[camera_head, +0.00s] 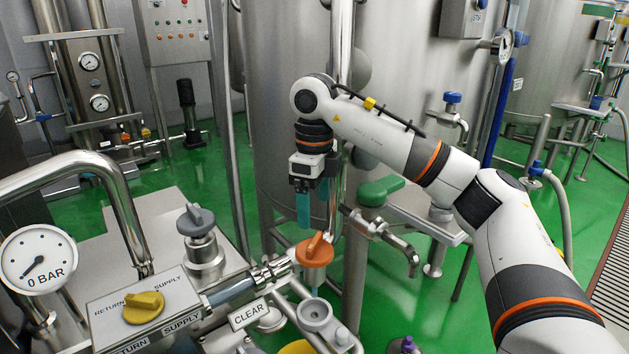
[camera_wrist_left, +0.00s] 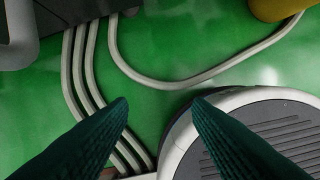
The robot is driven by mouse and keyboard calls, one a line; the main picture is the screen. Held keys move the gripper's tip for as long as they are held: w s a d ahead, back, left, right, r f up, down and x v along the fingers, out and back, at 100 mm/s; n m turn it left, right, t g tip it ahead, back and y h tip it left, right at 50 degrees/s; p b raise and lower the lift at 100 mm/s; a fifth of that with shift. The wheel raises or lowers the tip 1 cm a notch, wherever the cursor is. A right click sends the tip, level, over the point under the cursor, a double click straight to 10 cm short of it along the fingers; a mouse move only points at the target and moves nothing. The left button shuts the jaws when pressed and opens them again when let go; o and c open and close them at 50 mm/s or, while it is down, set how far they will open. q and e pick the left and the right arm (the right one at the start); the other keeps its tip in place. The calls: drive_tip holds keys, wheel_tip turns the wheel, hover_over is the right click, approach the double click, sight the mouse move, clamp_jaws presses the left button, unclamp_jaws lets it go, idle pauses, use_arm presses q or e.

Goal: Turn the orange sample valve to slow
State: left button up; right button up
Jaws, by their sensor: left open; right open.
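The orange sample valve (camera_head: 314,252) stands at the lower middle of the head view, on the end of a clear pipe section. Its orange handle points up and to the right. A thin stream or tube hangs below it, over a grey cup-like funnel (camera_head: 316,314). My right gripper (camera_head: 312,208) points down above the valve, open, its teal fingers apart from the handle. In the left wrist view my left gripper (camera_wrist_left: 158,108) is open and empty above the green floor. The left gripper is not in the head view.
A yellow knob (camera_head: 143,306) sits on a return/supply plate at left, near a 0 BAR gauge (camera_head: 38,260). A grey knob (camera_head: 196,221) and a green-handled valve (camera_head: 381,190) flank the orange valve. A CLEAR sign (camera_head: 248,314) is beside it. Steel tanks stand behind.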

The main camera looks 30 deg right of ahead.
use_arm(q)
drive_tip(key=f, duration=0.2)
drive_tip(key=s+f+p, duration=0.1)
drive_tip(key=f, duration=0.1)
drive_tip(key=shift+s+f, duration=0.15)
drive_tip(key=shift+s, duration=0.05)
use_arm(e)
wheel_tip(320, 180, up, 3)
drive_tip(key=shift+r, duration=0.2)
